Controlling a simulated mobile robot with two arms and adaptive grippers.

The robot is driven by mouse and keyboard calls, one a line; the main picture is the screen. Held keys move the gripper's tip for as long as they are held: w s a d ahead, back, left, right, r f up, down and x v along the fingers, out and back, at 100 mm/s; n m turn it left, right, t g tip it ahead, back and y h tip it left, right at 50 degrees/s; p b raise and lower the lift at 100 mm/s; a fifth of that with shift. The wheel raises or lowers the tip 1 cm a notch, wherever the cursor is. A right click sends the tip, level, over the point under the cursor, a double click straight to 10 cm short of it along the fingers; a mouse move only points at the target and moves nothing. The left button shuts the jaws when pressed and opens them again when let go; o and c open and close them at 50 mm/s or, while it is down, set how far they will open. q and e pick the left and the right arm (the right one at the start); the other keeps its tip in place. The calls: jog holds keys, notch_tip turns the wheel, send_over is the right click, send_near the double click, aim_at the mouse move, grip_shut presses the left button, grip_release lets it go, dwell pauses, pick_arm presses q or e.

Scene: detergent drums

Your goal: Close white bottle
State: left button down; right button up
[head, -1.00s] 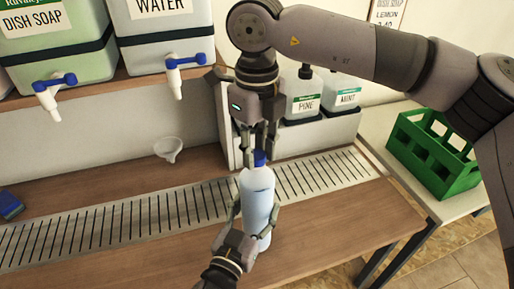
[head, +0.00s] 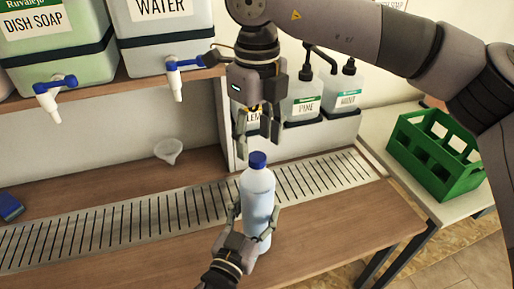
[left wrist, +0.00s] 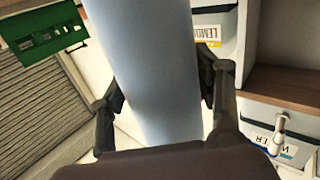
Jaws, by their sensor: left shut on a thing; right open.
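The white bottle (head: 257,202) stands upright at the front edge of the slotted drain strip in the head view. Its blue cap (head: 258,159) sits on its neck; I cannot tell how tight it is. My left gripper (head: 254,222) is shut around the bottle's lower body. In the left wrist view the bottle (left wrist: 150,70) fills the middle between the fingers. My right gripper (head: 244,145) is open and empty, above and slightly left of the cap, apart from it.
Dish soap (head: 55,40) and water (head: 165,35) drums with taps stand on a shelf at the upper left. A funnel (head: 168,150) lies behind the strip. Pump bottles (head: 306,100) stand behind the right gripper. A green crate (head: 435,150) is at the right.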

notch_tip(320, 180, up, 9)
jog(key=shift+f, duration=0.2)
pick_arm(q)
jog(key=shift+c, duration=2)
grip_release()
jog(key=shift+s, duration=0.1)
jog(key=v, duration=1.2)
